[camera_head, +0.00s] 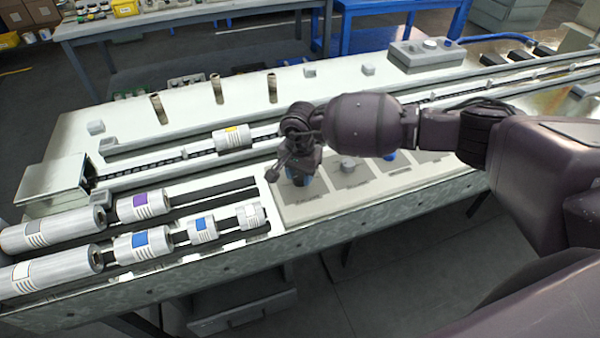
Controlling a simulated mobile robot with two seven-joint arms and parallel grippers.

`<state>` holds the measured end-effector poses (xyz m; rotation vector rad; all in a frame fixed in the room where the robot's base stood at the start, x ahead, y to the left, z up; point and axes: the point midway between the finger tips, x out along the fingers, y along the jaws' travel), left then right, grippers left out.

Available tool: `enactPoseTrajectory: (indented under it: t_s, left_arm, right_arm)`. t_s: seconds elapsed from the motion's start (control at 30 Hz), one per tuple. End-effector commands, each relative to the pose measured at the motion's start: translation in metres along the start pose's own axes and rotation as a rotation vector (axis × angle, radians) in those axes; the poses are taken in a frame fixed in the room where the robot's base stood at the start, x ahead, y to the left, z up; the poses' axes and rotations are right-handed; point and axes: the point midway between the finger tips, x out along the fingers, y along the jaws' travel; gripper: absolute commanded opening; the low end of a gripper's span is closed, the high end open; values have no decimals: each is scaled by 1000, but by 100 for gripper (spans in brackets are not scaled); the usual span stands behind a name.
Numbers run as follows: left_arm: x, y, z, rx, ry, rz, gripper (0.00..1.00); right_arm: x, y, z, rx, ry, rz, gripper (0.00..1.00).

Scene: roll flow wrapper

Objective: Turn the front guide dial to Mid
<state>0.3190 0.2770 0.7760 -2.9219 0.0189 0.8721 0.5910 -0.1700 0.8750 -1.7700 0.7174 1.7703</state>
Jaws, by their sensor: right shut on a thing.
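A light control panel (330,205) with dark label squares lies on the front part of the machine. My right gripper (294,172) points down at the panel's left end. It is shut on a blue dial (298,182), which is mostly hidden beneath the fingers. A grey dial (347,164) stands on the square to the right. Another blue knob (390,155) shows partly below my right arm. The labels are too small to read, so I cannot tell the dial's setting or confirm which one is the front guide dial. My left gripper is not in view.
Several white rolls lie at the left, including one with a purple label (146,204) and one with a blue label (142,242). Upright brown posts (217,89) stand behind. A grey box (428,53) is at the back.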

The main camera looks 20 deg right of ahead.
Motion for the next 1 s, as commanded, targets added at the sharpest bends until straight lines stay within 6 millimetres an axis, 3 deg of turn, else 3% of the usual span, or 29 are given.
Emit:
enactPoseTrajectory:
  t_s: [0.37,1.0]
  left_arm:
    - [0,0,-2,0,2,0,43]
    - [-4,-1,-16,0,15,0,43]
  right_arm:
    - [-1,0,0,216,0,0,15]
    - [-2,0,-1,822,2,-2,15]
